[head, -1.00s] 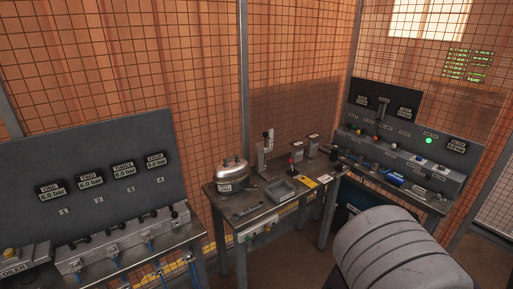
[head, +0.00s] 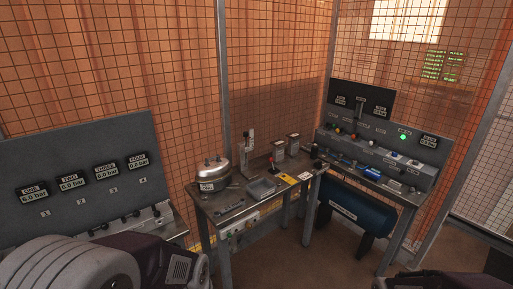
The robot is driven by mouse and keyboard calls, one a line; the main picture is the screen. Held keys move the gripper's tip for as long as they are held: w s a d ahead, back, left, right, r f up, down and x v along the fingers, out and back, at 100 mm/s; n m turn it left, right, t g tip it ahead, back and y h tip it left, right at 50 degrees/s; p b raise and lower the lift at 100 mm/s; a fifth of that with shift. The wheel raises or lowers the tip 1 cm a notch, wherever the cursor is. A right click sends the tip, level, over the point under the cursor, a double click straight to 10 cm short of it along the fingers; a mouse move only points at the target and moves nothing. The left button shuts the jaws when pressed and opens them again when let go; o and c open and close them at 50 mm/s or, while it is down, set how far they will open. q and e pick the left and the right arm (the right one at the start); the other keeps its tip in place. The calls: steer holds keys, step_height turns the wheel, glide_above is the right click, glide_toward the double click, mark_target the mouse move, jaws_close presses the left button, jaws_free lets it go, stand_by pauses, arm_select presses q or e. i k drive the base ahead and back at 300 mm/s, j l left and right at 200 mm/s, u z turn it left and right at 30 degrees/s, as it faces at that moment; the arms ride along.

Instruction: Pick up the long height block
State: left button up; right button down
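I cannot pick out the long height block for certain; the items on the middle bench (head: 232,224) are small. That bench holds a silver pot (head: 213,174), a shallow grey tray (head: 262,189) and an upright grey stand (head: 249,146) at the back. Small grey boxes (head: 279,150) stand to the right of the stand. A thin, flat item (head: 230,209) lies at the bench's front left; its kind is unclear. Neither of my grippers is in view. Only arm parts show, at the lower left and lower right.
A panel with pressure displays (head: 83,178) stands at the left. A right bench with a valve panel (head: 385,152) has a lit green lamp (head: 403,137). A blue tank (head: 356,215) stands below it. Mesh fencing (head: 150,60) closes the back. Floor (head: 290,262) shows in front.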

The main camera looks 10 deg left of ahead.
mark_target(293, 141)
steer(key=i+l+u, duration=0.15)
steer(key=i+l, duration=0.5)
steer(key=i, duration=0.4)
steer(key=i+l+u, duration=0.15)
steer(key=i+l, duration=0.65)
steer(key=i, duration=0.25)
steer(key=i+l+u, duration=0.15)
steer(key=i+l, duration=0.75)
steer(key=i, duration=0.1)
